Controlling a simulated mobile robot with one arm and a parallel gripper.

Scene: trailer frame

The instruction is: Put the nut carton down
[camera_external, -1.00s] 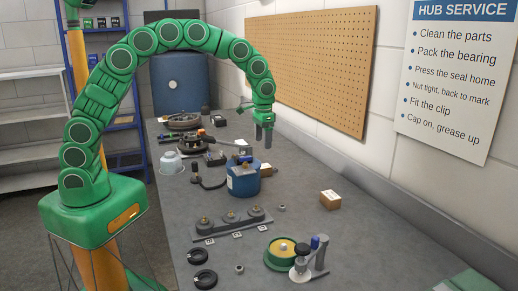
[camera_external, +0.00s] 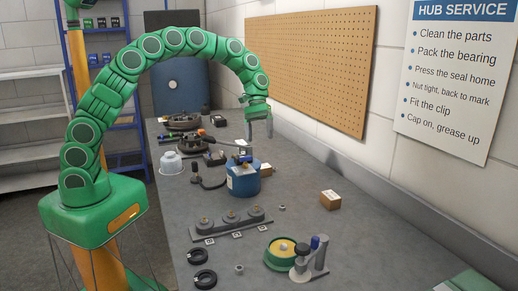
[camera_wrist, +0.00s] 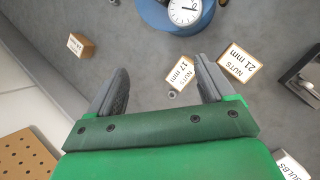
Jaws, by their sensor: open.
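My gripper (camera_external: 259,130) hangs in the air above the bench, beyond the blue tub. Its two fingers (camera_wrist: 162,85) are apart with nothing held between them. A carton marked "NUTS 17 mm" (camera_wrist: 180,73) lies on the bench below, seen in the gap between the fingers, nearer the right one. A second carton marked "NUTS 21 mm" (camera_wrist: 239,62) lies to its right, clear of the right finger. In the external view a brown carton (camera_external: 265,169) shows partly, behind the blue tub's right side; its label cannot be read there.
The blue tub (camera_external: 243,181) carries a white dial (camera_wrist: 184,11). Another small carton (camera_external: 330,200) sits nearer the wall, with bare bench around it. A small nut (camera_wrist: 172,95) lies by the 17 mm carton. A "BULBS" carton (camera_wrist: 291,166) is at the lower right.

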